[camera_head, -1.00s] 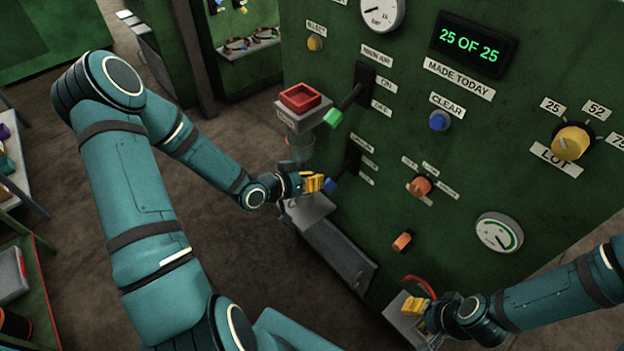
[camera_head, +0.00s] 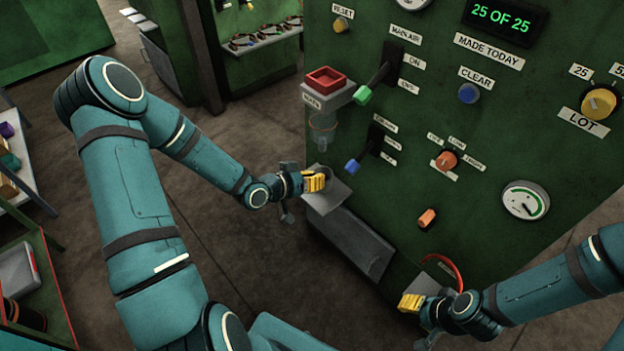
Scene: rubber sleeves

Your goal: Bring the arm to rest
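My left arm comes in from the left, bent at the elbow. My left gripper (camera_head: 313,181) has its yellow fingertips together with nothing seen between them. In the picture it overlaps the edge of a small grey tray (camera_head: 327,198) low on the green machine (camera_head: 400,215); I cannot tell if they touch. My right arm comes in from the lower right. My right gripper (camera_head: 411,302) is in front of the machine's lower edge, near a red curved tube (camera_head: 446,266). Its yellow tips show, but their opening is unclear.
The machine carries a red-topped box (camera_head: 327,80), a green-tipped lever (camera_head: 364,94), a blue-tipped lever (camera_head: 353,166), knobs and a display reading 25 OF 25 (camera_head: 505,17). Shelves (camera_head: 20,270) stand at the left. Bare floor (camera_head: 270,265) lies between the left arm and the machine.

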